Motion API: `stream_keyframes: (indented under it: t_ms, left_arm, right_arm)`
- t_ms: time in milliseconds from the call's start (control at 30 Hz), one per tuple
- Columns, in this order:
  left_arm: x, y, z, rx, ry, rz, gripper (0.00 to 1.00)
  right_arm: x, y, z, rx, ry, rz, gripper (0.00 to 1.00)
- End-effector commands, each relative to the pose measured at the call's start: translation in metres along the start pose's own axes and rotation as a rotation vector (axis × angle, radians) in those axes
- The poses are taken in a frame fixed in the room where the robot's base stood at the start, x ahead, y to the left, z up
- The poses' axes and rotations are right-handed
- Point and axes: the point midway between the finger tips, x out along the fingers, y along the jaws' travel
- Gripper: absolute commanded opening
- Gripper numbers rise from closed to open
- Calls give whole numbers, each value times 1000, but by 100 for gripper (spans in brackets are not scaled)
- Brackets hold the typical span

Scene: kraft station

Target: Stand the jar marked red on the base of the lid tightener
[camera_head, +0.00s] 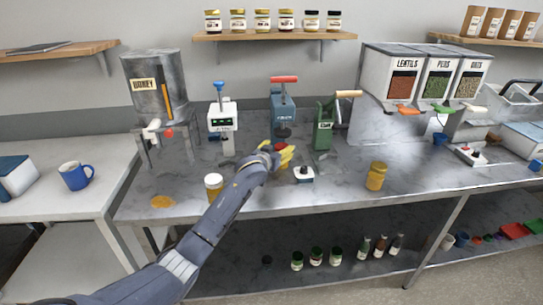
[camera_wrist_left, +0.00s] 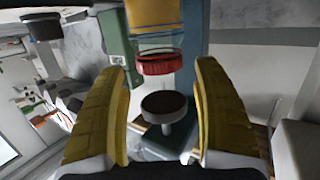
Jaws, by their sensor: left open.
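The blue lid tightener (camera_head: 281,100) with a red handle stands at the table's middle; it also shows in the left wrist view (camera_wrist_left: 190,55). The jar with the red lid (camera_wrist_left: 160,64) appears upside down in the left wrist view, its yellow body (camera_wrist_left: 153,15) toward the picture's top. Its lid (camera_head: 280,147) shows under the dark press head (camera_wrist_left: 164,104), with a gap between them. The jar's bottom and the tightener's base are hidden or out of frame. My left gripper (camera_head: 284,157) is open, its yellow fingers (camera_wrist_left: 164,70) on either side of the jar, apart from the lid. My right gripper is not in view.
A white-lidded jar (camera_head: 213,186), a small button box (camera_head: 303,174) and a yellow jar (camera_head: 376,176) stand along the front. A white device (camera_head: 222,118) and a green press (camera_head: 323,127) flank the tightener. Bare tabletop (camera_head: 340,185) lies between the button box and yellow jar.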

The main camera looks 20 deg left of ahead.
Motion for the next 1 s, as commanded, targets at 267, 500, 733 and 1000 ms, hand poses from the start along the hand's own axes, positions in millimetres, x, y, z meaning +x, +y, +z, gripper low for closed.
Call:
stream_keyframes:
  t_ms: [267, 500, 733, 1000]
  left_arm:
    - [-42, 0, 1, 1, 1, 1, 67]
    - [-65, 0, 0, 0, 0, 0, 67]
    - [-75, 0, 0, 1, 0, 0, 67]
    - [-75, 0, 0, 1, 0, 0, 67]
  right_arm:
    - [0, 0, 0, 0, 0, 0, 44]
    - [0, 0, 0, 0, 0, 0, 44]
    - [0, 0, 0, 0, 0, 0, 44]
    - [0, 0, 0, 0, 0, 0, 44]
